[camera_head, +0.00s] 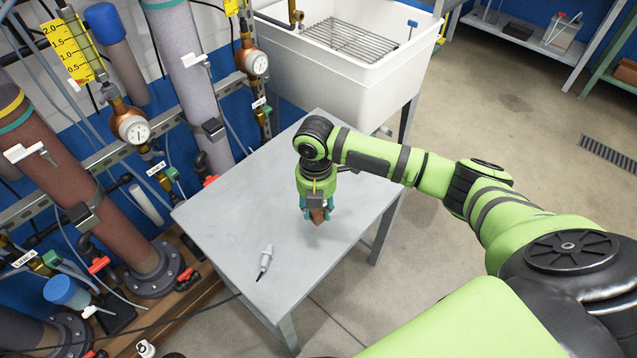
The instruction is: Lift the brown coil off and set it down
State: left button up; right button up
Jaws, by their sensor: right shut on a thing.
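My right gripper (318,212) is over the right part of the grey table (215,235), pointing down. It is shut on a small brown thing (317,217), which looks like the brown coil. Only its lower part shows below the fingers; the gripper hides the rest. I cannot tell whether it touches the tabletop. My left gripper is not in view.
A grey probe-like tool (265,262) lies near the table's front edge. Pipe columns with gauges (133,128) and valves stand along the left. A white sink (350,50) is behind the table. The tabletop's left part is clear.

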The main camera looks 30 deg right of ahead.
jog(key=w+d+n, duration=0.3)
jog(key=w+n, duration=0.1)
jog(key=n, duration=0.6)
jog(key=shift+n, duration=0.3)
jog(key=f+b, duration=0.2)
jog(key=b, duration=0.1)
jog(key=f+b, duration=0.3)
jog(key=shift+w+a+f, duration=0.1)
jog(key=shift+w+f, duration=0.1)
jog(key=shift+f, duration=0.15)
jog(key=o, duration=1.3)
notch_tip(320, 180, up, 12)
jog(key=shift+w+r, duration=0.1)
